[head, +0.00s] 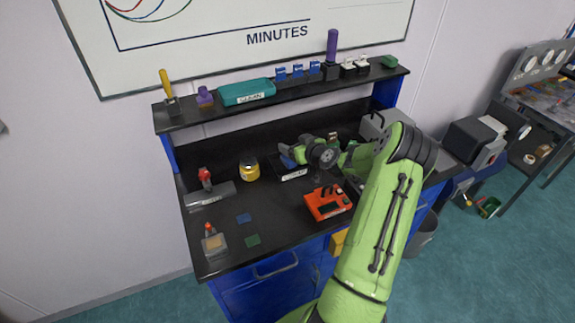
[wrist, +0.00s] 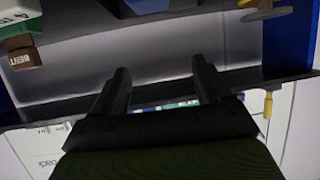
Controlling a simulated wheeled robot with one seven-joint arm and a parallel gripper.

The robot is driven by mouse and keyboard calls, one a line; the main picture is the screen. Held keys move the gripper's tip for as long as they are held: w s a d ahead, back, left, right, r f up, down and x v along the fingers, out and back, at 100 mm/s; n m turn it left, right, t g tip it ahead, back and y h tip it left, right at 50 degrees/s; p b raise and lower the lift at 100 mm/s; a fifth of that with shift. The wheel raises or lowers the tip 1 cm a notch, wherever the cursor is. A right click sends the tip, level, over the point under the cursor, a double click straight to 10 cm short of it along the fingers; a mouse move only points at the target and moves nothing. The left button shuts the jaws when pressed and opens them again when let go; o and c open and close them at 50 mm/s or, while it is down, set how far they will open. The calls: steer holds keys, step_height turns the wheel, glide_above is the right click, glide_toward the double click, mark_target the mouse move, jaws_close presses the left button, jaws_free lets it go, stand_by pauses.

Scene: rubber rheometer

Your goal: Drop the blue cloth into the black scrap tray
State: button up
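My gripper (head: 287,152) is over the back middle of the black bench, beside a black tray (head: 294,174) with a white label, which I take for the scrap tray. In the wrist view, my gripper's (wrist: 160,75) two dark fingers stand apart with nothing visible between them. A small blue patch (head: 288,162), likely the blue cloth, shows just below the gripper at the tray. The gripper and wrist partly hide it, and I cannot tell whether it lies fully inside. The tray's far part is also hidden.
An orange-red case (head: 328,202) stands in front of the tray. A yellow jar (head: 249,169) is to its left. Blue (head: 243,218) and green (head: 253,240) squares lie at the front left. The raised shelf (head: 190,113) behind carries several items, including a teal box (head: 246,92).

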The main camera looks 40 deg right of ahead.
steer(key=b+v, duration=0.3)
steer(key=v, duration=1.3)
steer(key=shift+w+a, duration=0.1)
steer(key=shift+w, duration=0.05)
steer(key=w+a+r+n+g+y+b, duration=0.15)
steer(key=a+n+g+y, duration=0.35)
steer(key=a, duration=1.7)
steer(key=s+a+r+m+g+h, duration=0.1)
steer(key=s+a+r, duration=0.1)
steer(key=s+a, duration=0.3)
steer(key=s+a+r+m+g+h, duration=0.1)
steer(key=s+a, duration=0.4)
steer(key=s, duration=0.7)
step_height(320, 180, up, 2)
steer(key=shift+r+m+g+h, duration=0.1)
steer(key=shift+m+g+h, duration=0.2)
steer(key=shift+m+g, duration=0.15)
